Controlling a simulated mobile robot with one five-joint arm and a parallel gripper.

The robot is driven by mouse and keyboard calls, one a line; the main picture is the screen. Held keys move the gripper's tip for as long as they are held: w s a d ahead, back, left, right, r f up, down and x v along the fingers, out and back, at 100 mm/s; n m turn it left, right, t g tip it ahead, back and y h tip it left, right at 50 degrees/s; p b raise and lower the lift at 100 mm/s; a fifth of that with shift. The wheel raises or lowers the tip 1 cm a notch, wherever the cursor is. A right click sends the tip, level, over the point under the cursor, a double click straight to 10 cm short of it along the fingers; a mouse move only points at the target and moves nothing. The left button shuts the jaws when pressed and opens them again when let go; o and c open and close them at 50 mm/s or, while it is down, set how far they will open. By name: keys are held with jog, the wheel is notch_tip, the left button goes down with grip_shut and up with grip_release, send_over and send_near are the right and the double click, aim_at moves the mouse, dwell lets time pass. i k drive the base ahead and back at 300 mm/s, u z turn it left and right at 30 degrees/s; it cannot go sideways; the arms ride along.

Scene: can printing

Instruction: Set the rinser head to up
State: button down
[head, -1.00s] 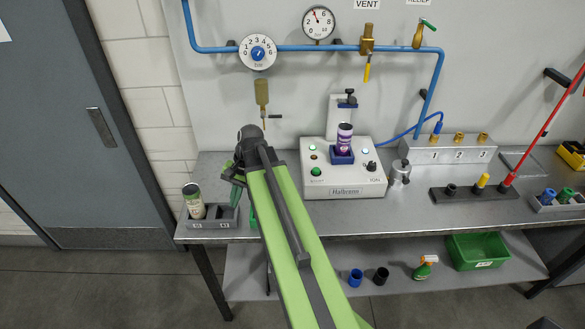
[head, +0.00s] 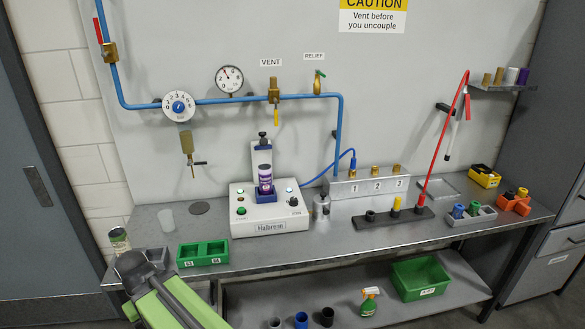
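The white rinser machine (head: 270,212), labelled Halbrenn, stands on the bench with lit buttons and a dark knob. Its rinser head (head: 263,144) is a dark piece on the pale upright behind a purple and white can (head: 265,179). The can stands upright in a blue holder (head: 266,196). The head appears at or just above the can's top; I cannot tell its exact setting. My green arm reaches in at the lower left, well apart from the machine.
A grey numbered block (head: 365,185) and a dark strip of fittings (head: 393,217) lie right of the machine. Blue pipework (head: 240,99) runs above. The bench front before the machine is clear.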

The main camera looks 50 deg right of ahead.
aim_at(262, 144)
jog(key=z, duration=0.05)
jog(key=k, duration=0.45)
jog(key=u, duration=0.55)
jog(key=i, duration=1.45)
jog(key=z, duration=0.6)
